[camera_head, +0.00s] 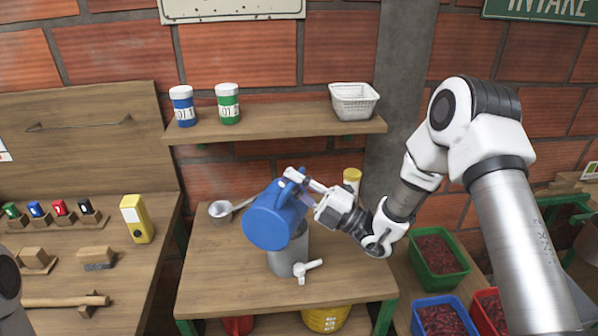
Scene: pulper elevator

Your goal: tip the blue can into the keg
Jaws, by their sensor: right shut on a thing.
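The blue can (268,222) is held up above the small table, tilted, with its round end toward the left and front. My right gripper (307,190) reaches in from the right and is shut on the can at its upper right side. The grey metal keg (284,262) stands upright on the table just below the can, with a white tap (307,267) at its front right. The can hides the keg's top, so I cannot tell whether they touch or whether anything is flowing. My left gripper is not in view.
A metal scoop (222,211) lies left of the keg, and a yellow-topped container (352,176) stands behind right. A shelf (290,122) above holds two jars and a white basket (353,100). Crates of red fruit (437,250) stand at the right. The table's front left is clear.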

